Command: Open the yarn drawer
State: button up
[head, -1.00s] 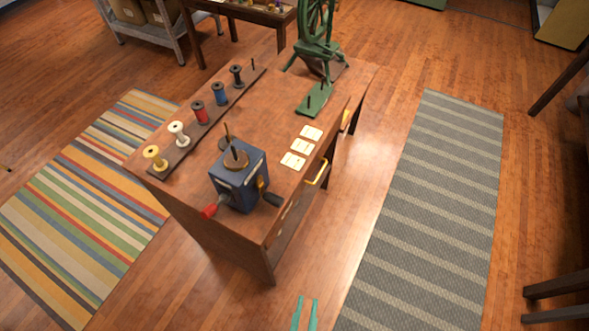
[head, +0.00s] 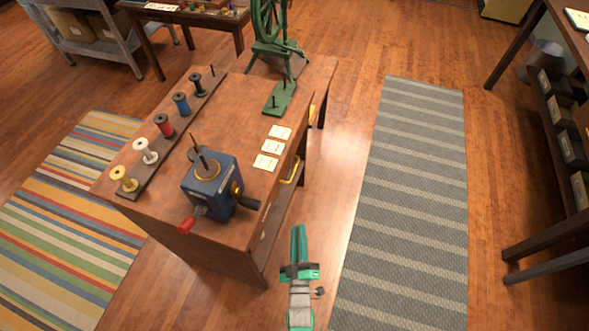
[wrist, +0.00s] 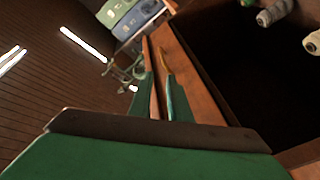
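The brown wooden workbench (head: 235,125) fills the left middle of the head view. A yellow drawer handle (head: 292,172) is on its right side, below the white cards. A second yellow patch (head: 311,110) shows farther back on that side. The wrist view shows thin fingers (wrist: 164,95) near the centre.
A blue box with cranks (head: 212,187), spools on a rack (head: 163,125), cards (head: 273,147) and a green spinning wheel (head: 272,50) stand on the bench. A grey striped rug (head: 405,200) lies on open floor to the right. A dark shelf (head: 560,120) stands far right.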

aim_at(295, 169)
jog(key=w+n, duration=0.1)
jog(key=w, duration=0.7)
jog(key=w+a+r+n+t, duration=0.1)
jog(key=w, duration=0.7)
jog(key=w+r+n, duration=0.1)
jog(key=w, duration=0.7)
jog(key=shift+w+a, duration=0.15)
grip_shut()
